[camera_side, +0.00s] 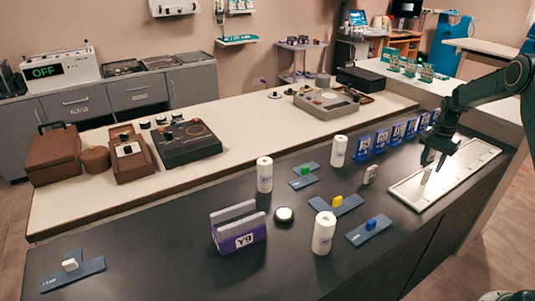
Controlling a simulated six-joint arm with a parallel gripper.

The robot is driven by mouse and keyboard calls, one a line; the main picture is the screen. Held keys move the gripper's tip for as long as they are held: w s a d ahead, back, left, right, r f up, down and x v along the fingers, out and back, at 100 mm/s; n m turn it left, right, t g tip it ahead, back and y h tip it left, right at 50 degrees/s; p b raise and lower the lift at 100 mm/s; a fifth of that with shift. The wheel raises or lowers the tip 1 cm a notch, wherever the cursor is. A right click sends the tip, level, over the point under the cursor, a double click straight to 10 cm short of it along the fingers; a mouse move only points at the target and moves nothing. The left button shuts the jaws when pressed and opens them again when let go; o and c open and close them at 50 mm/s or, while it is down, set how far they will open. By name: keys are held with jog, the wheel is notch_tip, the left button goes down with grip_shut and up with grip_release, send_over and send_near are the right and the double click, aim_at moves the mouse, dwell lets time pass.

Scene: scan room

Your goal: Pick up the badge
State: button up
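Several upright blue card-like pieces with white faces (381,139) stand in a row at the back right of the dark counter; they look badge-like. A small grey-and-white piece (371,174) stands alone in front of the row. I cannot tell for sure which of these is the badge. My gripper (432,162) points down over the pale metal tray (408,196) at the right, to the right of both. Its dark fingers look apart. A small whitish upright piece (426,177) shows just below it on the tray; I see no clear grip on it.
White rolls (323,234) stand on the counter among blue-grey plates with coloured blocks (371,225).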

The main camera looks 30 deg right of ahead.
aim_at(431, 167)
jog(key=shift+f, duration=0.15)
jog(key=shift+s+f, duration=0.15)
jog(key=shift+f, duration=2.3)
jog(key=shift+c, duration=0.5)
grip_shut()
